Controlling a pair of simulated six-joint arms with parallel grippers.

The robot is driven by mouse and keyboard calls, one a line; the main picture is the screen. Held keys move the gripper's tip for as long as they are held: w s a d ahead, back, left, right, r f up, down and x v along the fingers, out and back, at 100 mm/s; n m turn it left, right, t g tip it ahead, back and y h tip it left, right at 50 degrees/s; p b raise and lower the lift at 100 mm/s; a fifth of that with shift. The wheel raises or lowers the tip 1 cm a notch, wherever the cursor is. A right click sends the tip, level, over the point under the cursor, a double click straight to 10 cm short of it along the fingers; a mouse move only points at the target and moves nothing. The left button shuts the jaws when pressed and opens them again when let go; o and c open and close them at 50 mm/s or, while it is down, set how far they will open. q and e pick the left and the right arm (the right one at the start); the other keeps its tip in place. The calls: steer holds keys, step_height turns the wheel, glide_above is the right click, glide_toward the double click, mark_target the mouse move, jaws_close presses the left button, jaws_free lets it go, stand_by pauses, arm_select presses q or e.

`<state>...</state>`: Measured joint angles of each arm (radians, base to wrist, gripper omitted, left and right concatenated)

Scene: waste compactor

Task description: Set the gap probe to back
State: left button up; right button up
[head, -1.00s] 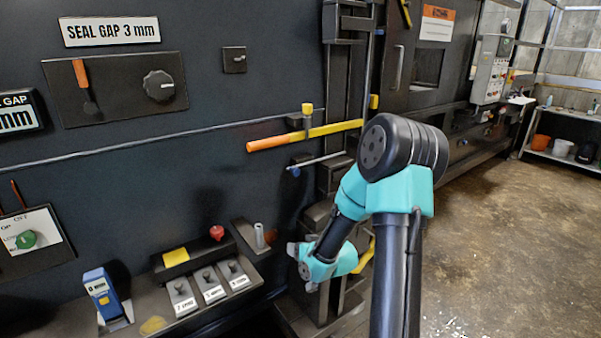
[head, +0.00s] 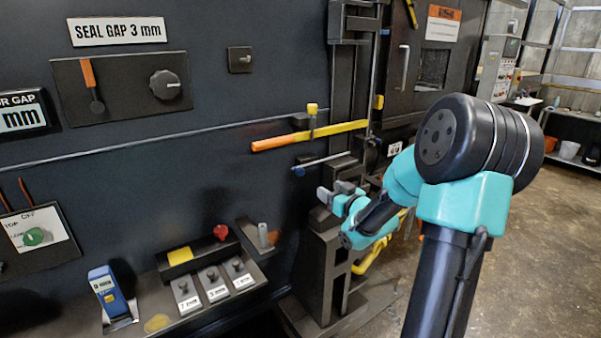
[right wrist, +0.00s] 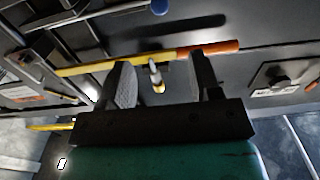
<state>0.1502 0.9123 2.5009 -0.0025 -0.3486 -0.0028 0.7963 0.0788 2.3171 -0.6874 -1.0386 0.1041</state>
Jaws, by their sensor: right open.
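No label reading "gap probe" is legible. A green knob (head: 34,237) sits on a white plate at the left edge, with "TOP" and "OFF" partly readable and its other marks unclear. Above it is a cut-off gap display (head: 22,117) reading "mm". My right gripper (head: 341,188) is far to the right of the knob, below the orange-and-yellow bar (head: 320,134). In the right wrist view, my right gripper (right wrist: 160,85) is open, its fingers apart. A small yellow-tipped post (right wrist: 154,76) appears between the fingers, with the bar behind it; contact cannot be told. My left gripper is not in view.
A blue handheld gauge (head: 108,291) stands in a cradle on the lower ledge, beside several small knobbed blocks (head: 213,284). A panel with a black dial (head: 165,84) is above. A red knob (head: 221,231) sits at the ledge's back. Open floor lies at right.

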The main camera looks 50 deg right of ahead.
mark_target(302, 172)
steer(key=x, duration=1.6)
steer(key=shift+w+d+f, duration=0.1)
steer(key=shift+w+d, duration=0.05)
steer(key=shift+w, duration=0.15)
jaws_close()
